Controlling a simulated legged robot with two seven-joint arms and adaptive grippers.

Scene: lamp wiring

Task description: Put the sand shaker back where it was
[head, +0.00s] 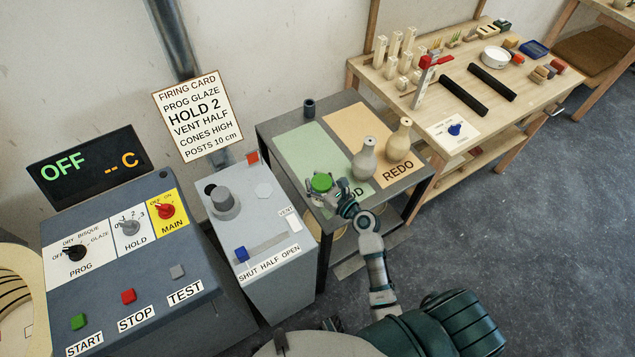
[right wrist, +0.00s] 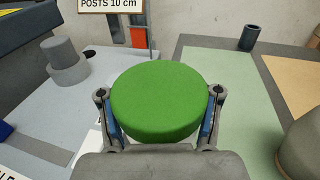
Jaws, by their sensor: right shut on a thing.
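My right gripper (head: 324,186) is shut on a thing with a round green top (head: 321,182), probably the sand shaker. In the right wrist view the green top (right wrist: 156,100) sits between the two fingers of the gripper (right wrist: 158,103), one on each side. Its lower part is hidden. In the head view it is over the near left part of the grey table (head: 276,124), by the green mat (head: 310,146). I cannot tell whether it touches the table. My left gripper is not in view.
Two vases, one grey (head: 365,158) and one beige (head: 399,139), stand right of the gripper. A dark cup (head: 308,108) stands at the table's back. The grey vent box (head: 262,262) is on the left. The orange mat (head: 362,128) has bare room at the back.

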